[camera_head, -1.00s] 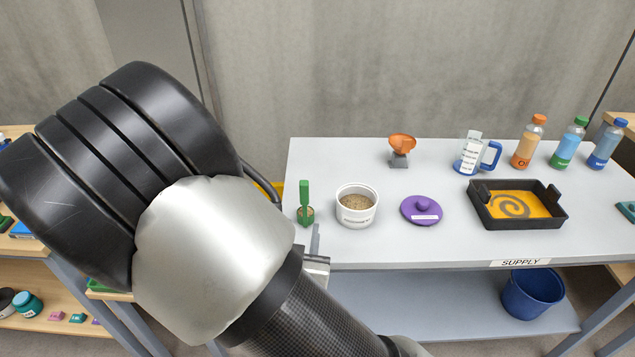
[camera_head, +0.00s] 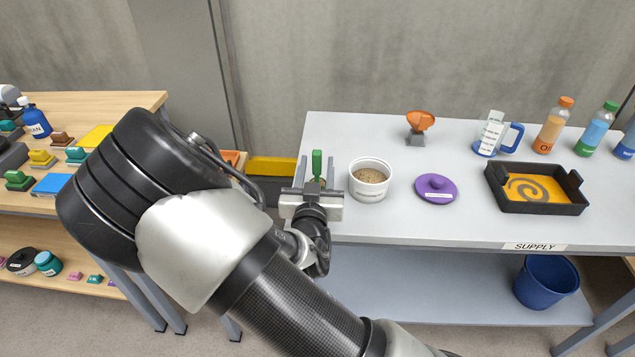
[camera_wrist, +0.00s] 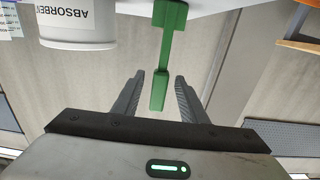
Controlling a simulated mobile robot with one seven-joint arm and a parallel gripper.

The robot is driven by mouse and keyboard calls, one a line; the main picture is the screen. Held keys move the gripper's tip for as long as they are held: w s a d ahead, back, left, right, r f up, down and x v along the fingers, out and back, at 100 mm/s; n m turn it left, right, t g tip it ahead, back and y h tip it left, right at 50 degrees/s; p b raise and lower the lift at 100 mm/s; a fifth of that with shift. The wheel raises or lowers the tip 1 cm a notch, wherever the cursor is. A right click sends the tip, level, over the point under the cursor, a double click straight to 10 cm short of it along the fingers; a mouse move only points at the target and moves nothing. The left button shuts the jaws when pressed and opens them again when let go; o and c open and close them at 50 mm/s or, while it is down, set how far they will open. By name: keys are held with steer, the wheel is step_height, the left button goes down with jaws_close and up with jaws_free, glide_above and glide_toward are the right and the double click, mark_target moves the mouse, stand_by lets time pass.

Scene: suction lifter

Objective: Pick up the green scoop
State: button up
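The green scoop (camera_head: 317,164) stands at the left front of the grey supply table, its handle pointing up. In the wrist view the scoop (camera_wrist: 166,52) runs from the top edge down, its handle end between my fingers. My gripper (camera_head: 316,168) is at the table's left front edge, with one finger on each side of the handle. In the wrist view my gripper (camera_wrist: 160,76) is open, with a gap between the handle and each finger. The scoop's lower part is mostly hidden behind my gripper in the head view.
A white tub (camera_head: 370,190) of grainy absorbent stands close to the right of the scoop. A purple lid (camera_head: 436,196), an orange funnel (camera_head: 420,120), a measuring jug (camera_head: 490,132) and a black tray (camera_head: 540,207) stand farther right. A wooden shelf (camera_head: 120,102) is at left.

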steer(key=shift+w+d+r, duration=0.1)
steer(key=shift+w+r, duration=0.05)
steer(key=shift+w, duration=0.75)
steer(key=shift+w+a+r, duration=0.1)
steer(key=shift+w+r, duration=0.1)
steer(key=shift+w, duration=0.7)
steer(key=shift+w+d+r, duration=0.1)
steer(key=shift+w+r, duration=0.05)
steer(key=shift+w, duration=0.75)
jaws_close()
steer(key=shift+r, duration=0.15)
step_height(320, 180, up, 10)
steer(key=p, duration=0.1)
steer(key=shift+f+p, duration=0.25)
steer(key=shift+p, duration=0.15)
steer(key=shift+d+r, duration=0.1)
steer(key=shift+r, duration=0.05)
